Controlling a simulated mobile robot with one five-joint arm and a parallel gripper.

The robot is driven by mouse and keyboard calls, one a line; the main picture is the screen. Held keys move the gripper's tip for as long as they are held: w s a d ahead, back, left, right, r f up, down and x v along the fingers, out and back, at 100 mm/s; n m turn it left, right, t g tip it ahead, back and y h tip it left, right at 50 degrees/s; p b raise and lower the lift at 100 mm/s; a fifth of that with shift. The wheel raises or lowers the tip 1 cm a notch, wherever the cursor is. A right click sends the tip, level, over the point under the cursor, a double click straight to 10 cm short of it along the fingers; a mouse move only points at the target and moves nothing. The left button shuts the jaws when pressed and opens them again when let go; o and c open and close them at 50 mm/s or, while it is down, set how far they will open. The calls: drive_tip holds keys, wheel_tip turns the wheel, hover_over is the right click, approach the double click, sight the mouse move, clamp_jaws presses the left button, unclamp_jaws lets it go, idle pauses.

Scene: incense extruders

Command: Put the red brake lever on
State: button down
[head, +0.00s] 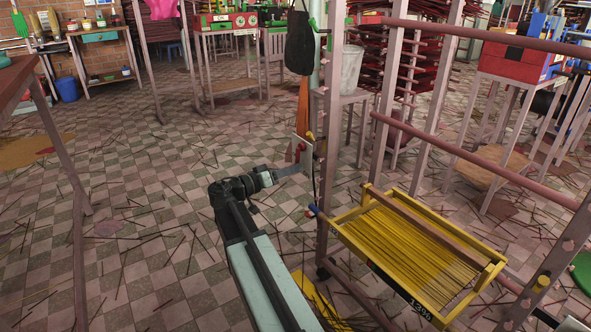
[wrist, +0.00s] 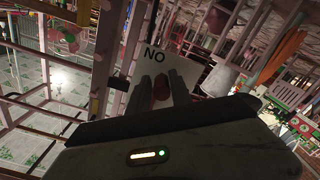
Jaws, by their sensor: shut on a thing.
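My gripper (head: 297,167) reaches right from the end of my arm to a pale plate (head: 305,142) on the pink rack frame. In the wrist view my gripper (wrist: 164,82) has its two grey fingers closed around the red brake lever (wrist: 161,90). The plate (wrist: 183,70) with the word "NO" stands just behind the fingertips. In the head view a small red part of the lever (head: 301,147) shows at the plate. The fingers hide much of the lever, and I cannot tell how it sits on its mount.
The pink rack frame (head: 330,130) stands upright close to my gripper. A yellow tray (head: 355,219) of yellow sticks hangs on it, right of my arm. A pink table (head: 50,85) stands at the left. The tiled floor (head: 150,210), strewn with sticks, is otherwise open left of my arm.

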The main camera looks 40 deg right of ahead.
drive_tip(key=shift+d+r, duration=0.1)
drive_tip(key=shift+r, duration=0.1)
drive_tip(key=shift+s+d, duration=0.15)
drive_tip(key=shift+s, duration=0.05)
drive_tip(key=c, duration=1.3)
unclamp_jaws()
drive_tip(key=a, duration=0.8)
drive_tip(key=shift+w, duration=0.35)
